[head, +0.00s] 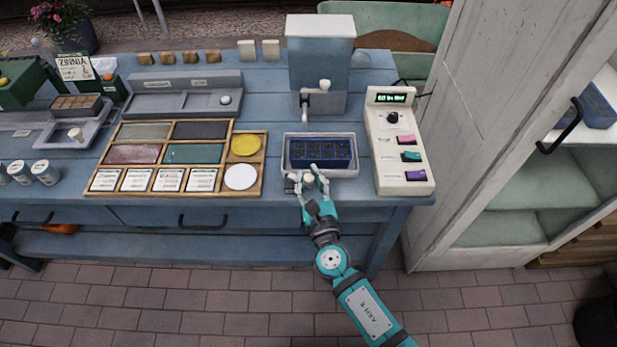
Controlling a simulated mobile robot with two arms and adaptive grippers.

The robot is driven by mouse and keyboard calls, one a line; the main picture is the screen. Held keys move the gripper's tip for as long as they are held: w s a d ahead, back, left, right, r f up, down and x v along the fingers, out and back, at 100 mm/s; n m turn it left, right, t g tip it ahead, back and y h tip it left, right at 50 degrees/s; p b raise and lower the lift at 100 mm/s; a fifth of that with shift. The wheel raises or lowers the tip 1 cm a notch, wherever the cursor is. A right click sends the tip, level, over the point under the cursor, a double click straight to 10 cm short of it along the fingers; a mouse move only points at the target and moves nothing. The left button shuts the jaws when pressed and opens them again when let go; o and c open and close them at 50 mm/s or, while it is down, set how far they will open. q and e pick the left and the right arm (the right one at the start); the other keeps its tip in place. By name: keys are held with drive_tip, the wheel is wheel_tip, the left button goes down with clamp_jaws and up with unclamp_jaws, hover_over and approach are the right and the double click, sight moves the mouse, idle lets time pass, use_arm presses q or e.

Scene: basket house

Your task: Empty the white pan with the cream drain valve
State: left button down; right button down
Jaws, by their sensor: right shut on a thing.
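The white pan (346,172) stands near the front edge of the blue bench, under a dispenser tap. A dark blue seed tray (322,152) with several cells sits inside it and hides most of its floor, so any water there cannot be made out. The cream drain valve (308,181) is at the pan's front side, partly hidden by my fingers. My right gripper (309,178) reaches in from the front and is shut on the valve. My left gripper is not in view.
The dispenser (320,60) with its cream-knobbed tap stands behind the pan. A cream control box (398,145) with coloured buttons is close on the right. A wooden sorting tray (258,188) is on the left. A white cabinet (500,110) stands right of the bench.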

drive_tip(key=shift+f+y, duration=0.1)
drive_tip(key=shift+y, duration=0.2)
drive_tip(key=shift+w+d+f+n+g+y+b, duration=0.1)
drive_tip(key=shift+w+d+n+g+y+b, duration=0.15)
drive_tip(key=shift+n+y, duration=0.3)
drive_tip(key=shift+w+n+g+y+b, duration=0.1)
drive_tip(key=shift+n+g+y+b, duration=0.2)
drive_tip(key=shift+n+y, duration=0.2)
drive_tip(key=shift+w+f+n+g+y+b, duration=0.1)
drive_tip(key=shift+w+n+g+y+b, duration=0.2)
drive_tip(key=shift+n+y+b, duration=0.45)
drive_tip(key=n+g+y+b, duration=0.1)
drive_tip(key=y+b, duration=0.1)
drive_tip(key=w+n+g+y+b, duration=0.1)
drive_tip(key=b, duration=0.1)
drive_tip(key=shift+d+g+y, duration=0.15)
drive_tip(key=shift+g+y, duration=0.1)
drive_tip(key=shift+y, duration=0.15)
drive_tip(key=shift+w+r+n+g+y+b, duration=0.1)
drive_tip(key=shift+r+n+g+y+b, duration=0.1)
drive_tip(key=shift+n+g+y+b, duration=0.4)
drive_tip(key=c, duration=1.2)
unclamp_jaws()
drive_tip(key=shift+r, duration=0.1)
drive_tip(key=shift+o, duration=0.6)
